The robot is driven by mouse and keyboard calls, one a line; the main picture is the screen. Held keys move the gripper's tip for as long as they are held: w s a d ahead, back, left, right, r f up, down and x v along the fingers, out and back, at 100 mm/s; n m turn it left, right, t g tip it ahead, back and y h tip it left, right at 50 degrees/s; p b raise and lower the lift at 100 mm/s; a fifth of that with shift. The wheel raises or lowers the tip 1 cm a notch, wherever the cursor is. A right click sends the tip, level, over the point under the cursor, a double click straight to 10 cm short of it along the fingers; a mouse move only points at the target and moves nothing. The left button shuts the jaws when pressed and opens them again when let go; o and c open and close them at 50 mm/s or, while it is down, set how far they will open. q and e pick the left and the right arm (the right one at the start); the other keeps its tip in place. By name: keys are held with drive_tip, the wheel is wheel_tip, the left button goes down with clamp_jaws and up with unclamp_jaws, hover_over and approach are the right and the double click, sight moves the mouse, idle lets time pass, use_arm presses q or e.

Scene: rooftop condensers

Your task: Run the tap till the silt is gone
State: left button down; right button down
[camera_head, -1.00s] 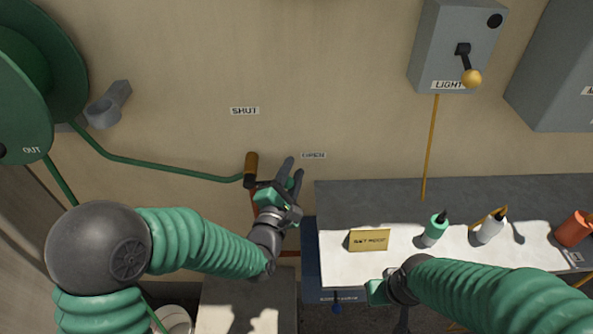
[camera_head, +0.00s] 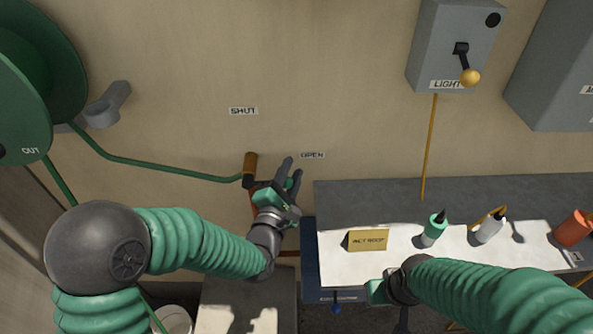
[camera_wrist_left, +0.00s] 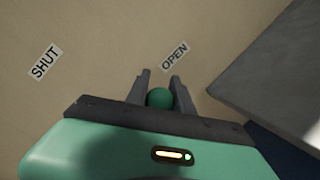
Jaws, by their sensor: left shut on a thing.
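The tap (camera_head: 250,165) is a brass-brown fitting on the beige wall, with a green hose running left from it and an orange pipe below. A SHUT label (camera_head: 243,111) is above it and an OPEN label (camera_head: 312,155) to its right. My left gripper (camera_head: 290,173) is shut on a green ball knob, which shows between the fingers in the left wrist view (camera_wrist_left: 159,98), just below the OPEN label. The gripper hides the tap's lever. My right gripper (camera_head: 384,290) is low over the bench front; its fingers are unclear. I see no water or silt.
A green hose reel (camera_head: 35,85) marked OUT is at the left, beside a grey wall bracket (camera_head: 107,104). A white bucket (camera_head: 174,319) is partly visible below. The grey bench (camera_head: 350,195) holds a brass sign (camera_head: 368,240) and bottles. A LIGHT switch box (camera_head: 440,50) hangs above.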

use_arm(q)
drive_tip(key=shift+a+r+n, duration=0.1)
drive_tip(key=shift+a+n, duration=0.05)
drive_tip(key=shift+n, duration=0.35)
drive_tip(key=shift+r, duration=0.1)
